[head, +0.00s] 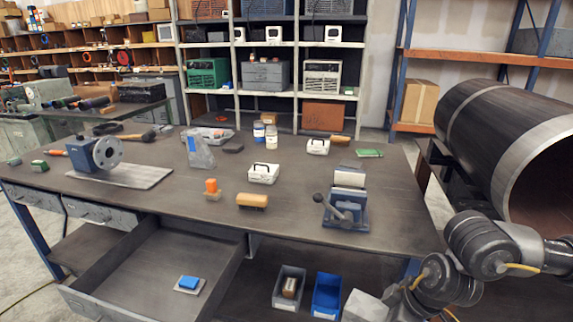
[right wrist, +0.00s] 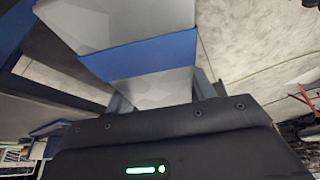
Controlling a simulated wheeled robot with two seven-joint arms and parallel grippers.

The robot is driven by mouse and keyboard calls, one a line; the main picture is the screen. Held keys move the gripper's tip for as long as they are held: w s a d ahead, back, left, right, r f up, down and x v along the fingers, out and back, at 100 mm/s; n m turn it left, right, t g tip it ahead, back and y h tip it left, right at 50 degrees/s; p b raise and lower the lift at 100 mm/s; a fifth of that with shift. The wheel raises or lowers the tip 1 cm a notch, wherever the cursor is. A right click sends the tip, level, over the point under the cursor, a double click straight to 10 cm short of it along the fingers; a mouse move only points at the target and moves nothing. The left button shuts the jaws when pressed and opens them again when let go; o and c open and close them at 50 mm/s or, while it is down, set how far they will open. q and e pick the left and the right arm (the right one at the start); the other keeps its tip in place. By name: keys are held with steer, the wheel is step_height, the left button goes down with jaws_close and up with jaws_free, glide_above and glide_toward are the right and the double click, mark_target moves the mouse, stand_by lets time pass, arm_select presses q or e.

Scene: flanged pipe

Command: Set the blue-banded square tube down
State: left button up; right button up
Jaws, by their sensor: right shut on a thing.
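The blue-banded square tube (right wrist: 150,58) is grey with a wide blue band and fills the upper middle of the right wrist view. My right gripper (right wrist: 165,92) is shut on it, with a finger at each side of its near grey end. In the head view, a pale grey end of what looks like the tube (head: 364,306) shows at the bottom edge, beside my right arm and below the bench's front edge. The rest of it is cut off or hidden there. My left gripper is not in view.
The workbench (head: 300,222) carries a blue flanged part (head: 90,155) and a blue vise (head: 345,212). Below are an open drawer (head: 150,262), a grey bin (head: 289,286) and a blue bin (head: 327,295). A large pipe (head: 490,115) lies at right. The bench's front middle has bare room.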

mark_target(370, 304)
steer(key=r, duration=0.1)
steer(key=w+a+r, duration=0.2)
steer(key=shift+w+r, duration=0.25)
steer(key=shift+r, duration=0.05)
steer(key=shift+d+r, duration=0.15)
steer(key=shift+w, duration=0.1)
stand_by(0.3)
